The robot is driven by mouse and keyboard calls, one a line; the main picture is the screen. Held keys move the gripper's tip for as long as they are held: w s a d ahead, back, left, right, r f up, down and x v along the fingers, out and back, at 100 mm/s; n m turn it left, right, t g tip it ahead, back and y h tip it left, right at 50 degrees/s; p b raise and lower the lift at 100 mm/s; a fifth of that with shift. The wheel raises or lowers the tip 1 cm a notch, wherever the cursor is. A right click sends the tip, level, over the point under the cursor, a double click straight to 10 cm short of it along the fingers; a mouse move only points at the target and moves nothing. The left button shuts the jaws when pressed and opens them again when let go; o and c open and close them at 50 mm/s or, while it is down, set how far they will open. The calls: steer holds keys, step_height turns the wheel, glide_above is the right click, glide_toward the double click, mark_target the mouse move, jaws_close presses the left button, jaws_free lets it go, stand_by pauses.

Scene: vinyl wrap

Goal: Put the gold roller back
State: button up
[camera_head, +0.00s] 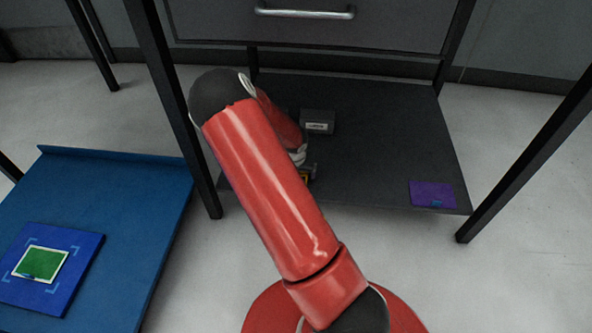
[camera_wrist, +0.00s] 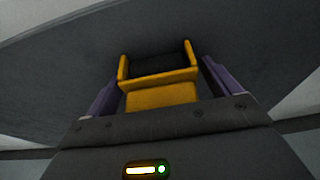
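The gold roller (camera_wrist: 160,95) shows in the wrist view as a gold frame around a dark middle. It sits between the two purple-grey fingers of my gripper (camera_wrist: 161,80), which appear closed on its sides. In the head view only a small gold bit (camera_head: 306,175) shows beside my red arm, over the near edge of the dark lower shelf (camera_head: 370,170). My arm hides most of the gripper and roller there. I cannot tell whether the roller touches the shelf.
A small dark grey box with a white label (camera_head: 318,122) is on the shelf behind the gripper. A purple pad (camera_head: 432,194) lies at the shelf's right front. Black table legs (camera_head: 530,150) flank the shelf. A blue panel (camera_head: 135,195) with a green card (camera_head: 42,262) is at left.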

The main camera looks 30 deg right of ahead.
steer(key=shift+r, duration=0.2)
steer(key=shift+r+p, duration=0.6)
steer(key=shift+p, duration=0.55)
steer(key=p+v, duration=0.1)
steer(key=v, duration=0.6)
steer(key=shift+r+p, duration=0.15)
steer(key=shift+p, duration=0.25)
steer(key=s+a+r+n+t+y, duration=0.15)
steer(key=s+a+r, duration=0.25)
steer(key=a+r, duration=0.45)
steer(key=s+a+r+n+y, duration=0.25)
steer(key=s+a+r, duration=0.2)
steer(key=r, duration=0.65)
steer(key=s+r+n, duration=0.1)
steer(key=s+r, duration=0.2)
steer(key=s, duration=0.2)
steer(key=s+a+r+n+t+h, duration=0.1)
steer(key=s+r, duration=0.3)
steer(key=s, duration=0.2)
steer(key=s+r+h, duration=0.1)
steer(key=s+r, duration=0.3)
steer(key=s, duration=0.1)
steer(key=shift+s+a+n+t, duration=0.35)
steer(key=shift+s+n, duration=0.05)
